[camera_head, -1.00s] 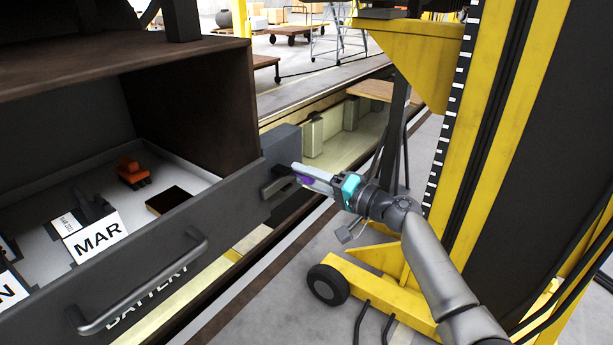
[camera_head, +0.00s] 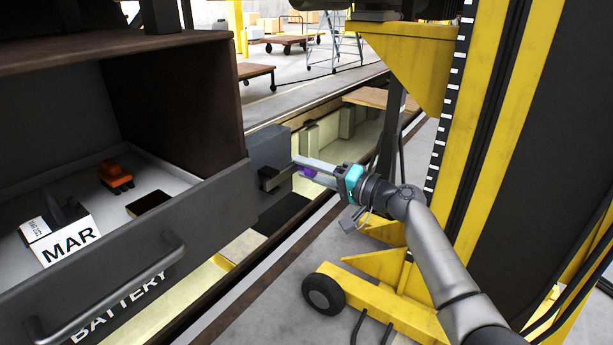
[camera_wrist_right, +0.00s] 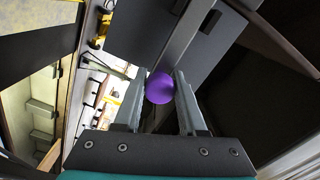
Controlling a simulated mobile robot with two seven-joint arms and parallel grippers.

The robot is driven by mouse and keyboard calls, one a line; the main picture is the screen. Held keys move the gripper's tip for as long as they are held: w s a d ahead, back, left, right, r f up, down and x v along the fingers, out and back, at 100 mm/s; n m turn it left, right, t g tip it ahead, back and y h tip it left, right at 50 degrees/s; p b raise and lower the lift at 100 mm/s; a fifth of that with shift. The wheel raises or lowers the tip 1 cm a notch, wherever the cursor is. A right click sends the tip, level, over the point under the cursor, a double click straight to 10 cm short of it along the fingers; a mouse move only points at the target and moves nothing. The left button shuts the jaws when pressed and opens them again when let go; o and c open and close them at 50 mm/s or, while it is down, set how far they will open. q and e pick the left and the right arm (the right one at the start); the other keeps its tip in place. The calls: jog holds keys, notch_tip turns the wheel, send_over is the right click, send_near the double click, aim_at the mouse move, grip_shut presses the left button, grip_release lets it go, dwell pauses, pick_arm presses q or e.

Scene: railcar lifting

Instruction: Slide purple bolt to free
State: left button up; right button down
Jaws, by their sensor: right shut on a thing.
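The purple bolt (camera_head: 309,172) is a small purple knob between the fingers of my right gripper (camera_head: 305,171). In the right wrist view the round purple knob (camera_wrist_right: 160,88) sits between the two grey fingertips of the gripper (camera_wrist_right: 162,92). My right gripper is shut on it. A dark bar (camera_head: 279,177) reaches from the grey block at the drawer's right end toward the knob. The fingers partly hide the knob in the head view, and I cannot tell how far the bolt has slid. My left gripper is not in view.
The open grey battery drawer (camera_head: 120,250) with its handle (camera_head: 110,305) is at left, holding an orange item (camera_head: 116,177) and signs. The grey block (camera_head: 268,150) is at its right end. A yellow wheeled lift (camera_head: 385,275) stands close at right.

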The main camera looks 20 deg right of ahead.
jog(key=shift+w+d, duration=0.1)
jog(key=shift+d, duration=0.2)
jog(key=c, duration=0.7)
grip_release()
jog(key=shift+o, duration=0.9)
jog(key=shift+a, duration=0.1)
jog(key=b+v, duration=0.1)
jog(key=v, duration=1.4)
